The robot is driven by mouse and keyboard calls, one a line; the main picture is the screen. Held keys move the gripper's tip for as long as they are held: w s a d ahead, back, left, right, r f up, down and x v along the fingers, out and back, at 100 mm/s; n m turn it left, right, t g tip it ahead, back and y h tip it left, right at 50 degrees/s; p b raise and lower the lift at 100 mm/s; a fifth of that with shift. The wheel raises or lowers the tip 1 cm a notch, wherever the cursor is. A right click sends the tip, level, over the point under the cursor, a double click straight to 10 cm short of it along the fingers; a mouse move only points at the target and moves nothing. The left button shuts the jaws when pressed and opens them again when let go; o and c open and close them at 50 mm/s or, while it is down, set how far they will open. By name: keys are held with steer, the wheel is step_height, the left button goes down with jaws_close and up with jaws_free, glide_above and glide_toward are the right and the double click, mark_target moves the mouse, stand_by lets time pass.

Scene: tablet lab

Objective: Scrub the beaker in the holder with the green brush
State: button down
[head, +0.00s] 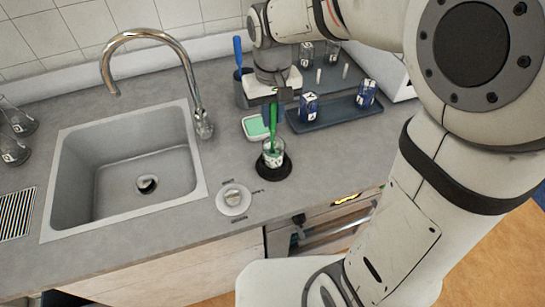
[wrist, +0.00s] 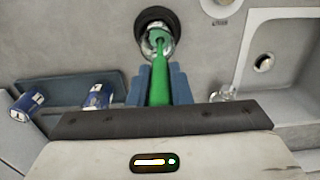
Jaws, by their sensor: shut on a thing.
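The green brush (head: 273,122) is held upright in my gripper (head: 272,112), and its lower end is inside the glass beaker (head: 273,155). The beaker stands in the round black holder (head: 274,170) on the counter. In the wrist view the green brush (wrist: 158,85) runs between the blue fingers of my gripper (wrist: 160,80) to the beaker (wrist: 158,42), with the black holder (wrist: 150,17) around it. My gripper is shut on the brush handle, above the beaker. I cannot tell whether the brush head touches the glass.
A white dish with green content (head: 257,128) stands just behind the beaker. A dark tray (head: 335,115) with blue-and-white containers lies to the right. A cup with a blue brush (head: 238,60) stands behind. The sink (head: 65,200) and tap (head: 203,125) are on the left.

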steer(key=shift+w+d, duration=0.3)
steer(key=shift+s, duration=0.1)
steer(key=shift+r+p, duration=4.35)
steer(key=shift+r, duration=1.45)
